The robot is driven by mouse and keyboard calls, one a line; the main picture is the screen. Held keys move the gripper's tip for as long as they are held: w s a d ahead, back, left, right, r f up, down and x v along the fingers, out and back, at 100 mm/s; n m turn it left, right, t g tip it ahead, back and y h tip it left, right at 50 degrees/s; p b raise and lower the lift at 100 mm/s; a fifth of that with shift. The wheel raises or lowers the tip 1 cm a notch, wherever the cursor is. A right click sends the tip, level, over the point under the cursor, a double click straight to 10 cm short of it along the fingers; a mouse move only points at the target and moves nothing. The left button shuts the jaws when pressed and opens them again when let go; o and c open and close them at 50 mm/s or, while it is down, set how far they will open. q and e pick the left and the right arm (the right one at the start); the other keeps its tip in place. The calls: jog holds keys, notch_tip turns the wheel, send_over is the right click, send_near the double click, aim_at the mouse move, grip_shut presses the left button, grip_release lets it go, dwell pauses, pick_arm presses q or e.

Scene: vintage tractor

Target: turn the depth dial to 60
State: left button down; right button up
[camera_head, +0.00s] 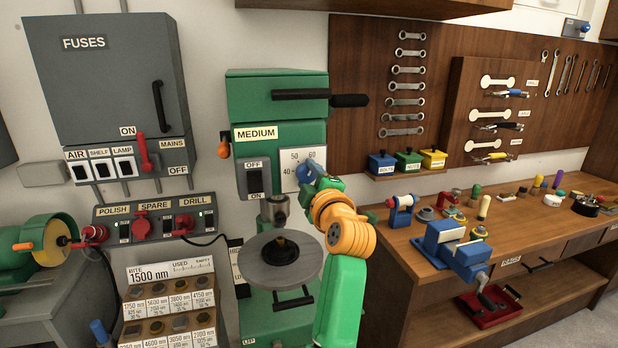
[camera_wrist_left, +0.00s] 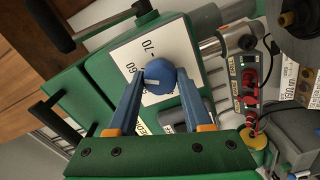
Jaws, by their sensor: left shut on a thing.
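The depth dial is a blue round knob (camera_wrist_left: 160,74) on a white scale plate (camera_head: 290,181) on the front of the green drill press. In the left wrist view, 70 and 60 show on the plate (camera_wrist_left: 140,48). A short white mark on the knob's face lies toward the picture's left, the side where 60 is printed; I cannot tell its exact reading. My left gripper (camera_head: 309,172) has its blue fingers on both sides of the knob, shut on it. In the left wrist view the gripper (camera_wrist_left: 160,82) shows the knob between its fingertips. My right gripper is not in view.
The drill press's round grey table (camera_head: 295,262) lies below the dial. A black-gripped lever (camera_head: 348,100) sticks out above it. The OFF/ON switch (camera_head: 254,180) is just left of the plate. A workbench (camera_head: 408,250) with a blue vise (camera_head: 460,250) stands to the right.

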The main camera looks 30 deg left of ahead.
pick_arm(q)
jog(key=shift+r, duration=0.25)
jog(key=c, duration=0.7)
grip_release()
jog(key=o, duration=0.3)
jog(key=shift+o, duration=0.4)
jog(key=shift+w+a+f, duration=0.1)
jog(key=shift+f, duration=0.1)
jog(key=shift+f, duration=0.1)
jog(key=b+v, duration=0.4)
jog(key=v, duration=0.3)
jog(key=shift+a, duration=0.1)
